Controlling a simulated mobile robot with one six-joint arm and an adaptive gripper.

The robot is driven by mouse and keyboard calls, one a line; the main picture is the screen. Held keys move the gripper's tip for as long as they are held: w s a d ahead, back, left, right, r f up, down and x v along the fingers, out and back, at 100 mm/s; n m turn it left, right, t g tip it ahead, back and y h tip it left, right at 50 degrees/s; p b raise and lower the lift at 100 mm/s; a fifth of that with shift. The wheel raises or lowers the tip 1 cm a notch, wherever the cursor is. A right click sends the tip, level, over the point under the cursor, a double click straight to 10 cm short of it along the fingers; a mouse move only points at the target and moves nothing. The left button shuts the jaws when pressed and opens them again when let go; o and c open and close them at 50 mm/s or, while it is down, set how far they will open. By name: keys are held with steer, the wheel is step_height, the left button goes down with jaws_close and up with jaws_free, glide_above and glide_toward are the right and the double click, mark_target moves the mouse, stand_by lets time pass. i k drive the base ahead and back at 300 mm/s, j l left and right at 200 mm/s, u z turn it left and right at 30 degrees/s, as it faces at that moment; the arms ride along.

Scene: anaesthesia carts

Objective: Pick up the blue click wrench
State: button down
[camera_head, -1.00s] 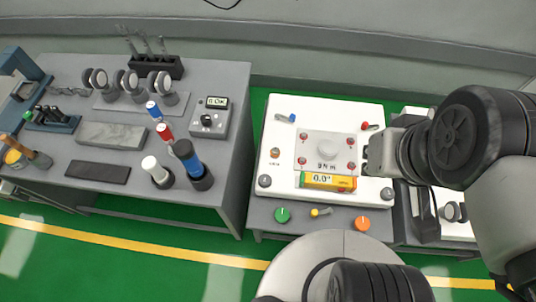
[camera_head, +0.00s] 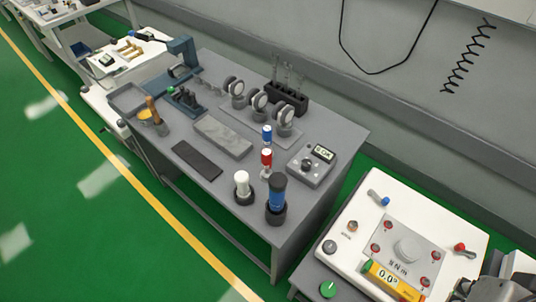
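A small wrench with a blue end (camera_head: 378,198) lies on the white panel at the lower right, near its back left corner. A similar one with a red end (camera_head: 464,250) lies on the panel's right side. On the grey bench, a larger blue and black handle (camera_head: 277,198) stands upright in a dark round holder. I cannot tell for certain which blue thing is the click wrench. My gripper (camera_head: 468,289) shows only partly at the lower right edge, over the panel's front right. Its fingers are not clear, and I see nothing held in it.
The white panel (camera_head: 345,235) carries a dial plate (camera_head: 405,250) and a yellow readout (camera_head: 393,281). On the grey bench (camera_head: 325,115) stand a white handle (camera_head: 242,186), a red one (camera_head: 266,160), gauges and an OK meter (camera_head: 311,165). Green floor (camera_head: 90,215) is open at left.

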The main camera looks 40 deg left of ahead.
mark_target(267, 130)
steer(key=u, duration=1.65)
steer(key=i+j+z, duration=0.1)
steer(key=i+j, duration=0.25)
steer(key=i+j+z, duration=0.1)
steer(key=i+j, duration=0.25)
steer(key=j, duration=0.15)
steer(key=i+j+z, duration=0.1)
steer(key=i+j, duration=0.2)
steer(key=j, duration=0.15)
steer(key=z, duration=1.3)
